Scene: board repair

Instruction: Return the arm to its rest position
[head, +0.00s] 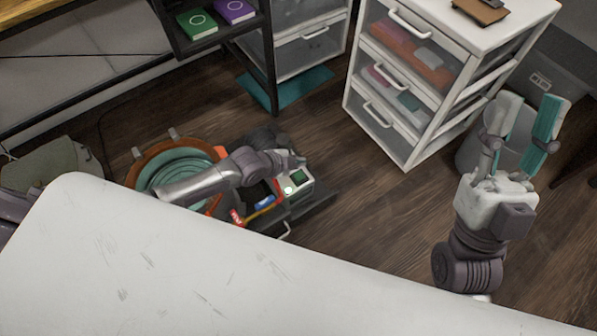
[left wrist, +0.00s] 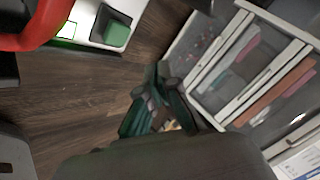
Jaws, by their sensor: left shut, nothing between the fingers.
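My left arm reaches in from the left in the head view, behind the white surface. Its left gripper (head: 292,160) is over or beside the open toolbox, seen small and partly hidden by its own wrist. In the left wrist view the gripper (left wrist: 160,78) has its dark green fingers close together, shut and empty. My right gripper (head: 524,118) stands at the right of the head view, pointing up, with its two teal-padded fingers wide apart and nothing between them.
The white surface (head: 110,270) fills the front. An open toolbox (head: 318,200) and a round orange-rimmed container with coiled teal hose (head: 178,172) stand on the floor. A white drawer unit (head: 390,130) and a grey bin (head: 475,150) stand behind. Bare wooden floor lies between.

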